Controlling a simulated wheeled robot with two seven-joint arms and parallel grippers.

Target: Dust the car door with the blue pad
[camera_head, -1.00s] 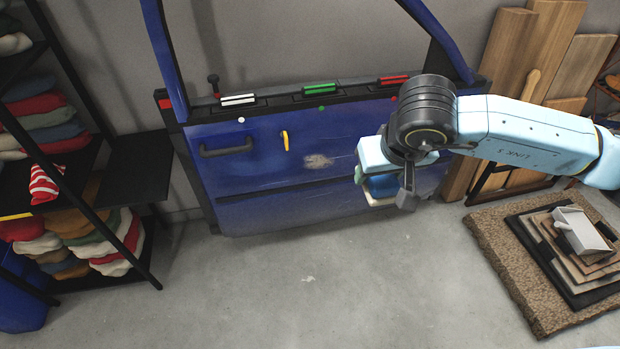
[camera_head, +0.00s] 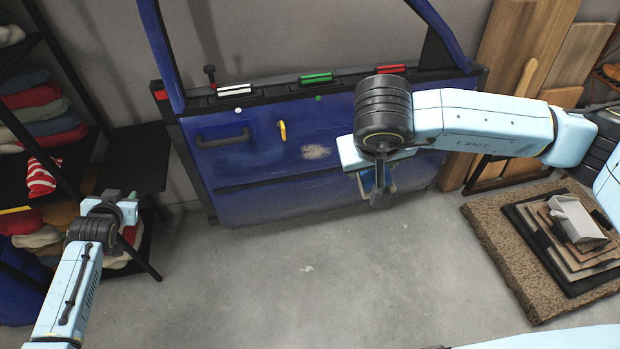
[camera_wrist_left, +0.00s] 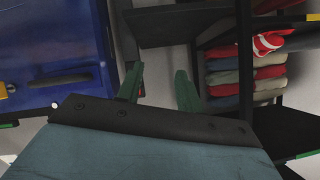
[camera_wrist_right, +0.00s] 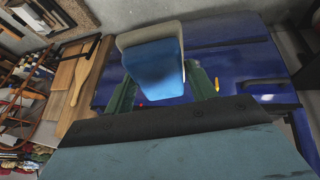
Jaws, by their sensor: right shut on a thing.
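The blue car door (camera_head: 250,207) stands upright against the wall, with a pale dusty patch (camera_head: 316,152) at its middle. The blue pad (camera_wrist_right: 155,72) has a pale layer at its far end. In the head view the pad (camera_head: 368,181) is partly hidden by my right gripper (camera_head: 379,186), in front of the door's right half. The right gripper's fingers (camera_wrist_right: 163,88) are shut on the pad. I cannot tell whether the pad touches the door. My left gripper (camera_head: 114,200) is at the left, by the shelf; its fingers (camera_wrist_left: 159,86) are apart and empty.
A black shelf (camera_head: 135,160) with folded cloths (camera_head: 42,125) stands left of the door. Wood boards (camera_head: 512,60) lean at the right. A stack of mats (camera_head: 500,235) with a grey dustpan (camera_head: 578,220) lies on the floor. The middle floor is clear.

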